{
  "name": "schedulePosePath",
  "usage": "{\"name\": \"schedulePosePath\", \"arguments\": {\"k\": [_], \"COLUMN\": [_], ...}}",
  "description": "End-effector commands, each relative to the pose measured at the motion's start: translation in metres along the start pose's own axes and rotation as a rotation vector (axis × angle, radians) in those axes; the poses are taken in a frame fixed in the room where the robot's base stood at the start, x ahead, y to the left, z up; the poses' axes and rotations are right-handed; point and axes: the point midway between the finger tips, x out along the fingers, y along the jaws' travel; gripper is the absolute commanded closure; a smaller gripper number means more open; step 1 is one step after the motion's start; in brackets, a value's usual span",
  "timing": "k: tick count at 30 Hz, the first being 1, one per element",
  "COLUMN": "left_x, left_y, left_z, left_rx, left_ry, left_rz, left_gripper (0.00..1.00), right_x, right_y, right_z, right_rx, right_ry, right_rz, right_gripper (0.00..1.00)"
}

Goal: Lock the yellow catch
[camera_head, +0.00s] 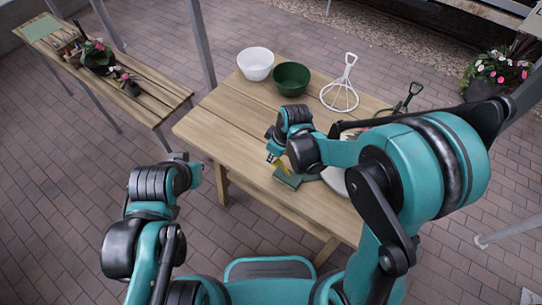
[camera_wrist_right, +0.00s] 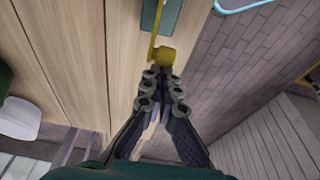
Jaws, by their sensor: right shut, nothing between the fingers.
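The yellow catch (camera_wrist_right: 164,56) shows in the right wrist view as a yellow block with a thin yellow bar running up from it, beside a dark green plate (camera_wrist_right: 160,15). In the head view a small piece of the yellow catch (camera_head: 273,159) shows at the table's front edge, beside the green plate (camera_head: 288,181). My right gripper (camera_wrist_right: 160,72) is shut and empty, its tips right at the yellow block; I cannot tell whether they touch it. My left arm is at the lower left, off the table; its gripper (camera_head: 190,163) is small and its fingers are unclear.
The wooden table (camera_head: 225,110) carries a white bowl (camera_head: 255,64), a green bowl (camera_head: 291,79), a white wire stand (camera_head: 340,95) and a green-handled item (camera_head: 405,98) at the back. A bench with plants (camera_head: 155,98) stands at the left. The table's left part is clear.

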Motion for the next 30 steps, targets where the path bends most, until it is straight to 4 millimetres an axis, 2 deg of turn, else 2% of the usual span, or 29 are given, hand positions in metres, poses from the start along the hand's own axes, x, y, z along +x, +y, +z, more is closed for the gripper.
{"name": "schedulePosePath", "arguments": {"k": [20,30], "left_x": [0.006,0.023], "left_y": [0.0,0.0], "left_z": [0.004,0.017], "left_rx": [0.0,0.0], "left_ry": [0.0,0.0], "left_rz": [0.0,0.0], "left_gripper": [1.0,1.0], "right_x": [-0.009,-0.02], "right_y": [0.0,0.0], "right_z": [0.012,0.035], "right_rx": [0.002,0.005], "right_ry": [0.131,0.36], "right_rz": [0.005,0.015], "right_gripper": [1.0,1.0]}}
